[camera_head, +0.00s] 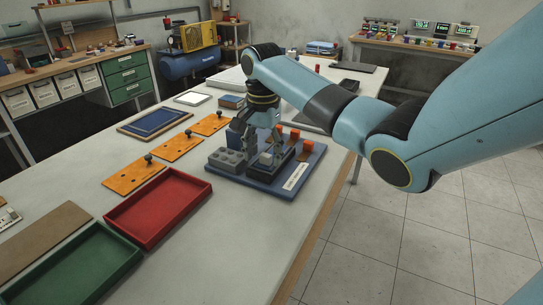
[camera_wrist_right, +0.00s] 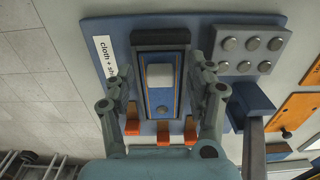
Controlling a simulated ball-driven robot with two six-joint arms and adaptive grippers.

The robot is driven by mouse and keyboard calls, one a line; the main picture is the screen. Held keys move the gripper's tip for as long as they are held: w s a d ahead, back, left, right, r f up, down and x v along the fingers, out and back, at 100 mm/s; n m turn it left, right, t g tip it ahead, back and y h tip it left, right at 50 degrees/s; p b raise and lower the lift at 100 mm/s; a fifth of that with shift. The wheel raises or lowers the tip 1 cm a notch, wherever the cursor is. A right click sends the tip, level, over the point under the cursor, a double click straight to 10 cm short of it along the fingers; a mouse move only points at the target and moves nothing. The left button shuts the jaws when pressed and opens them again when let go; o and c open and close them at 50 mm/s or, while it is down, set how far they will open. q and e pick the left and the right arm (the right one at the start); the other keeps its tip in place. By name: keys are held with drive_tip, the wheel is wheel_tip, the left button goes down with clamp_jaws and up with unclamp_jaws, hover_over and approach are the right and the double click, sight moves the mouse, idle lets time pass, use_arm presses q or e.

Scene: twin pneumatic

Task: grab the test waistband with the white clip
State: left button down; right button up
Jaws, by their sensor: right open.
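On the blue board (camera_head: 255,185) a narrow blue strip (camera_wrist_right: 160,102) lies in a dark holder (camera_wrist_right: 160,39). A white block (camera_wrist_right: 160,75), which looks like the white clip, sits on the strip; in the head view it shows small and pale (camera_head: 266,158), partly behind my fingers. I cannot make out the waistband cloth for certain. My right gripper (camera_head: 258,145) is over the board, pointing down. In the wrist view its open fingers (camera_wrist_right: 167,72) stand either side of the strip and white block, with gaps on both sides. My left gripper is not in view.
Orange blocks (camera_head: 307,145) and a grey studded block (camera_head: 227,160) stand close beside the holder. A label (camera_head: 295,176) lies at the board's front. Left are orange plates (camera_head: 133,179), a red tray (camera_head: 160,208) and a green tray (camera_head: 75,268). The table edge runs close on the right.

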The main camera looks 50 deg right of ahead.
drive_tip(key=shift+f, duration=0.7)
clamp_jaws()
drive_tip(key=shift+r, duration=0.1)
